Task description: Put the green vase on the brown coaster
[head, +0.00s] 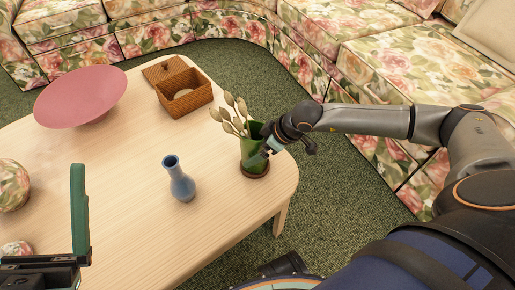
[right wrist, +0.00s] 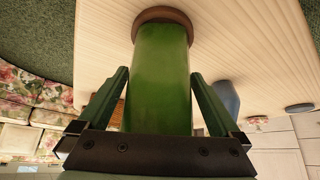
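The green vase (head: 252,150), holding pale buds on stems, stands at the table's right corner. Its base is on the round brown coaster (head: 256,171); the right wrist view also shows the vase (right wrist: 162,75) against the coaster (right wrist: 163,14). My right gripper (head: 267,146) is at the vase, with one finger on each side of it. In the right wrist view, narrow gaps show between the fingers and the vase, so it looks open around it. My left gripper (head: 79,210) is at the lower left, with one upright finger at the body's edge and nothing beside it; it looks open and empty.
On the light wooden table (head: 130,150) are a blue vase (head: 180,181), a pink bowl (head: 82,95), an open wooden box (head: 186,92) and floral balls (head: 12,186) at the left. A floral sofa (head: 375,70) curves behind. The table's middle is clear.

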